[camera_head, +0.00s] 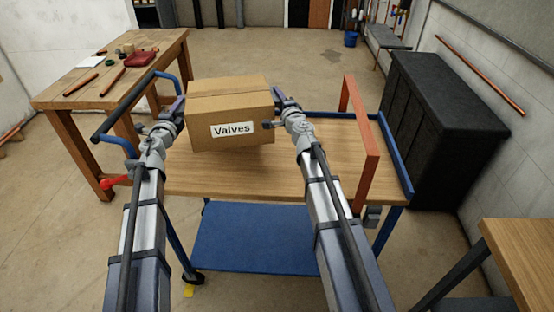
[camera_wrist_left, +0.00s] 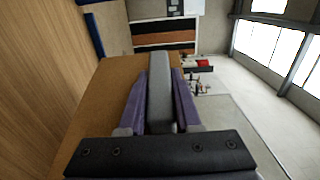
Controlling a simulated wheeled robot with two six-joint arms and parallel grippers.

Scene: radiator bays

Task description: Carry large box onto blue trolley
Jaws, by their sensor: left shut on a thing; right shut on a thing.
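The large box (camera_head: 230,115) is brown cardboard with a white "Valves" label, and it is upright over the wooden top of the blue trolley (camera_head: 310,175). A dark shadow lies under it; I cannot tell for sure whether its base touches the top. My left gripper (camera_head: 178,106) is shut on the box's left side, and my right gripper (camera_head: 280,100) is shut on its right side. In the left wrist view the box (camera_wrist_left: 112,85) lies against the fingers of my left gripper (camera_wrist_left: 160,85). The trolley's lower blue shelf (camera_head: 255,238) is empty.
A wooden workbench (camera_head: 110,70) with tools is at the back left. A black cabinet (camera_head: 450,125) stands right. A wooden table (camera_head: 525,250) is front right.

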